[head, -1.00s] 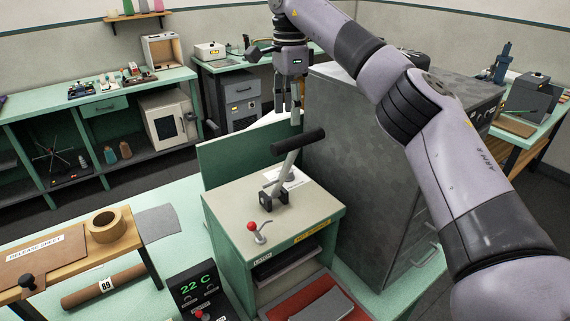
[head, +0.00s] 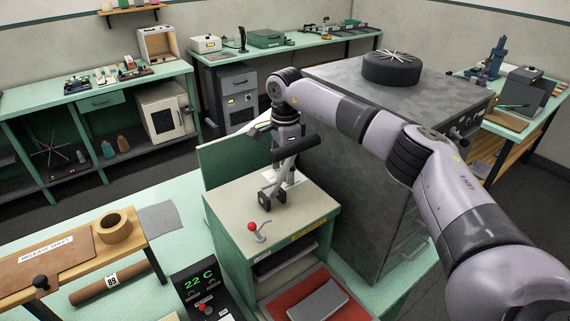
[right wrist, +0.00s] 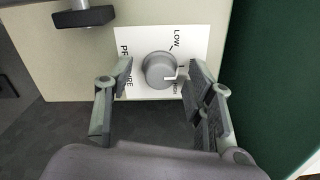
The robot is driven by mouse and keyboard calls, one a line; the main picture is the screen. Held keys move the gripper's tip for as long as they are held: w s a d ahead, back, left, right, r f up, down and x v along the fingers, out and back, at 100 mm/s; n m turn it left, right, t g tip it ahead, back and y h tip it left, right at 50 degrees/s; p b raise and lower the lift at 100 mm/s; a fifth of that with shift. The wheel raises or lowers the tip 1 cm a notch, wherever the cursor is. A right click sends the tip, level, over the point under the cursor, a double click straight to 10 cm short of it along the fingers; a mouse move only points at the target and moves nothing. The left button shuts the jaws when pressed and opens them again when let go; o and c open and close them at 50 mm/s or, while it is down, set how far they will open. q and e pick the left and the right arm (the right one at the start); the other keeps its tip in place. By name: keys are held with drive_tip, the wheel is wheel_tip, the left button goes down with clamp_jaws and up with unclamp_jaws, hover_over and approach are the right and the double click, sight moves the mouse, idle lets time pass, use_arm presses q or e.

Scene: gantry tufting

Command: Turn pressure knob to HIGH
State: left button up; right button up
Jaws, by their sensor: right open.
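The pressure knob (right wrist: 159,70) is a round grey dial with a white pointer, on a white plate (right wrist: 127,48) marked PRESSURE and LOW. Its pointer is turned to the right in the right wrist view, away from LOW; the lettering beside it is partly hidden. My right gripper (right wrist: 160,76) is open, with one finger on each side of the knob; I see a gap on the left, and cannot tell about contact on the right. My left gripper is not in view.
The green press (head: 228,205) has a red-tipped latch (head: 252,227) on top and a 22 C display (head: 200,284) beside it. A tall grey cabinet (head: 345,190) stands close on the right. A green panel (head: 222,150) rises behind the press.

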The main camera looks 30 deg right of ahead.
drive_tip(key=shift+c, duration=0.4)
drive_tip(key=c, duration=1.1)
